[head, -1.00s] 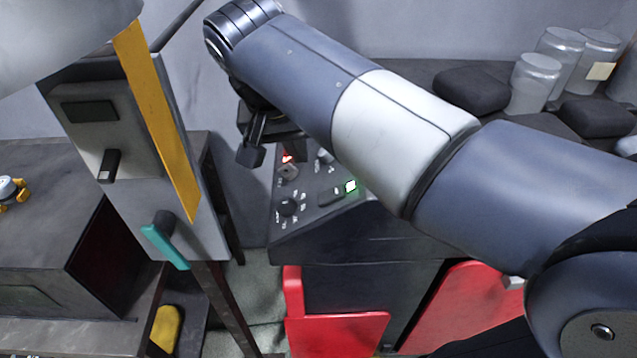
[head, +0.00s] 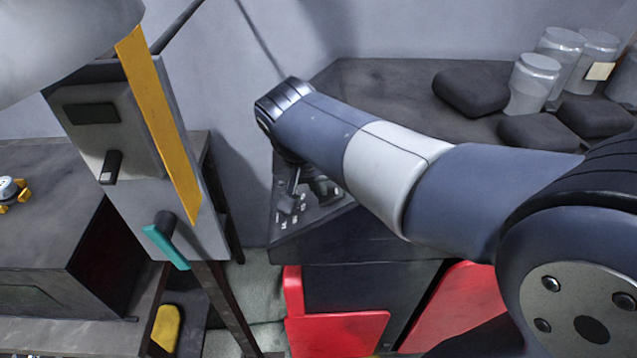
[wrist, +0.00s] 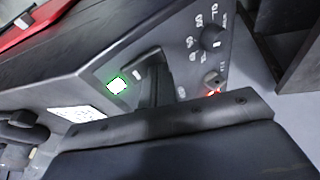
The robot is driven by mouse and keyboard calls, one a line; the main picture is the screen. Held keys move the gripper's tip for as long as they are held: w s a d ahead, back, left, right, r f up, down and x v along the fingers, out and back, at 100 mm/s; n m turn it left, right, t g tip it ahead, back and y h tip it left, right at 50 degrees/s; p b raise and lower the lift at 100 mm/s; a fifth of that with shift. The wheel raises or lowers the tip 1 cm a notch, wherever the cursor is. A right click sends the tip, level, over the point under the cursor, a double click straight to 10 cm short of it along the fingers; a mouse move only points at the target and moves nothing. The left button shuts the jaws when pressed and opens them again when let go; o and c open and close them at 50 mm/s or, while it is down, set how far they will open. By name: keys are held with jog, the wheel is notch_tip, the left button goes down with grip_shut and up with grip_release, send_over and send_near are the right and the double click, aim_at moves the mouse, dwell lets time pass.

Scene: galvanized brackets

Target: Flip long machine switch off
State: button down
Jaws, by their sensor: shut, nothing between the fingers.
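The dark sloped control panel (head: 300,222) is mostly behind my arm in the head view. In the wrist view, the panel (wrist: 85,62) shows a long dark switch (wrist: 136,72) with a pale mark, beside a lit green lamp (wrist: 117,85). My gripper (head: 291,203) is shut and empty, low over the panel. In the wrist view its dark fingers (wrist: 155,80) reach right beside the switch and cover part of it. I cannot tell whether they touch it. The switch and green lamp are hidden in the head view.
A round knob (wrist: 212,38) with a printed scale and a small red light (wrist: 213,92) share the panel. At left stands a grey post-mounted box with a teal lever (head: 166,246). Clear jars (head: 533,82) and dark pads (head: 470,92) occupy the back right.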

jog(key=shift+f, duration=0.1)
jog(key=shift+f+h, duration=0.25)
jog(key=shift+h, duration=0.25)
jog(key=shift+r+p, duration=0.6)
jog(key=shift+r, duration=0.2)
jog(key=shift+r, duration=0.15)
